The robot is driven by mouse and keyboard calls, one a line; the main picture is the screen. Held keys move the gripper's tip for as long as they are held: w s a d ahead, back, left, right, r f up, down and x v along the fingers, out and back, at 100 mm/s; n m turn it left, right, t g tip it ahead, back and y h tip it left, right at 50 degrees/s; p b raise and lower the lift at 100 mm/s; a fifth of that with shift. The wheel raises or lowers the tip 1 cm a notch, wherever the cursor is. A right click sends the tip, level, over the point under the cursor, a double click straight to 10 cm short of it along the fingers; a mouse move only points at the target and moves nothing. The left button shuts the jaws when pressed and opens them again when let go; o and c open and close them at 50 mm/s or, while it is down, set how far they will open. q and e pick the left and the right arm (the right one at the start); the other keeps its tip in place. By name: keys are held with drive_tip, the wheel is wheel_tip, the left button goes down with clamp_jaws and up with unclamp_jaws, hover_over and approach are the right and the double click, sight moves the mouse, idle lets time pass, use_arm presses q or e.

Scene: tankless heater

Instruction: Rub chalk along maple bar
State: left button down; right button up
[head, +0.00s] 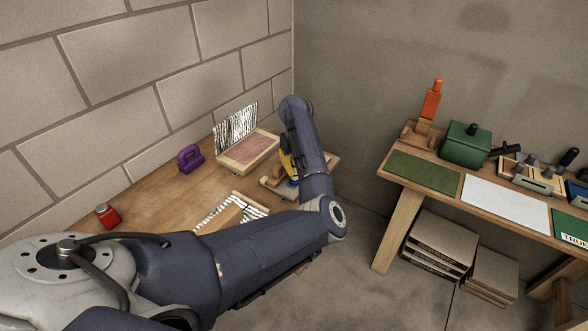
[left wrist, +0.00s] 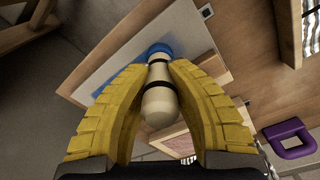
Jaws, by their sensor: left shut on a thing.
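My left gripper (left wrist: 160,95) is shut on a cream cylinder (left wrist: 158,103) with black bands, which has a blue far end (left wrist: 158,50). I cannot tell for sure that it is the chalk. In the head view my forearm partly hides this gripper (head: 286,166), and blue (head: 293,182) shows below its yellow fingers. The blue end is over or against a pale grey panel with a wooden border (left wrist: 130,55); contact is unclear. A pale wooden piece with striped edges (head: 222,218) lies on the bench, partly behind my arm. I cannot tell which piece is the maple bar. My right gripper is out of view.
A purple block with a handle (head: 190,158), a red item (head: 107,215), a pink framed panel (head: 252,150) and an upright striped sheet (head: 236,128) are on the wooden bench (head: 150,195). A second bench (head: 385,176) holding tools stands right, across a floor gap.

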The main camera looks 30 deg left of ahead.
use_arm(q)
drive_tip(key=shift+s+f, duration=0.15)
drive_tip(key=shift+s, duration=1.35)
drive_tip(key=shift+w+d, duration=0.6)
drive_tip(key=shift+w, duration=0.15)
drive_tip(key=shift+a, duration=0.15)
drive_tip(key=shift+a, duration=1.1)
